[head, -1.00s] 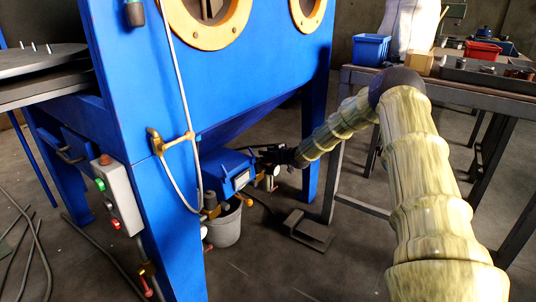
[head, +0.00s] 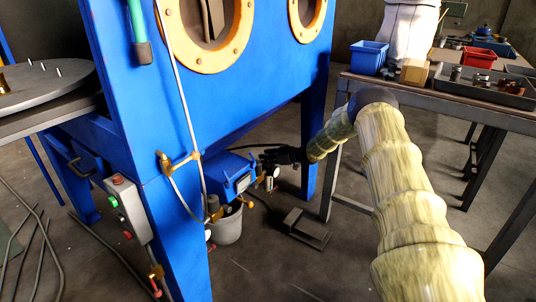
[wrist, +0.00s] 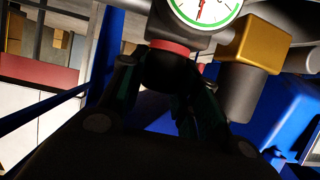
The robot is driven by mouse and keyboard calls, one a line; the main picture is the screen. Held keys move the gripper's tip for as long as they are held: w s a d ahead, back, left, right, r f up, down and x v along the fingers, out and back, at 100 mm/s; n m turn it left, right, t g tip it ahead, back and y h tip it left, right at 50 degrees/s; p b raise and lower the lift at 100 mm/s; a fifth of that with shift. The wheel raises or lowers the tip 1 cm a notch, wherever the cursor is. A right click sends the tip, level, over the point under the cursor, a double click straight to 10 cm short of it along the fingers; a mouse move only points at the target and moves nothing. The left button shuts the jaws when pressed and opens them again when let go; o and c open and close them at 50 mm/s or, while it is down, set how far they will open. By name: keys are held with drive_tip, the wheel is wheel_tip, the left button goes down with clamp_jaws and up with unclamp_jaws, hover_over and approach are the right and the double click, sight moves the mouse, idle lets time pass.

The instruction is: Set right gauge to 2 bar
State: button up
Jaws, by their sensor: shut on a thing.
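The right gauge (wrist: 203,8) shows at the top edge of the wrist view, partly cut off. It has a white dial, a green rim and a red needle pointing about downward; its numbers are too cropped to read. Below it is a dark round knob (wrist: 168,68) with a red collar. My gripper (wrist: 162,78) has its fingers on either side of this knob, shut on it. In the head view my gripper (head: 284,157) reaches in beside the blue box (head: 229,172) under the cabinet. The dial cannot be read there.
A brass-coloured block (wrist: 250,43) sits right beside the gauge. The blue cabinet leg (head: 315,140) stands close to my forearm. A workbench (head: 440,92) with bins is at the right. A grey bucket (head: 227,225) stands under the blue box.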

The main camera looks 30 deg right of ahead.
drive_tip(key=shift+d+f+n+g+y, duration=0.15)
drive_tip(key=shift+n+g+y, duration=0.55)
drive_tip(key=shift+n+y, duration=0.4)
drive_tip(key=shift+f+n+g+y+b, duration=0.15)
drive_tip(key=shift+n+g+y+b, duration=0.55)
drive_tip(key=shift+n+y+b, duration=0.25)
drive_tip(key=n+g+y+b, duration=0.1)
drive_tip(key=n+g+b, duration=0.1)
drive_tip(key=b, duration=0.1)
drive_tip(key=shift+y, duration=0.25)
drive_tip(key=shift+r+n+g+y+b, duration=0.35)
drive_tip(key=shift+n+b, duration=0.1)
drive_tip(key=shift+b, duration=0.45)
drive_tip(key=o, duration=1)
drive_tip(key=shift+r+p, duration=0.15)
drive_tip(key=shift+p, duration=0.45)
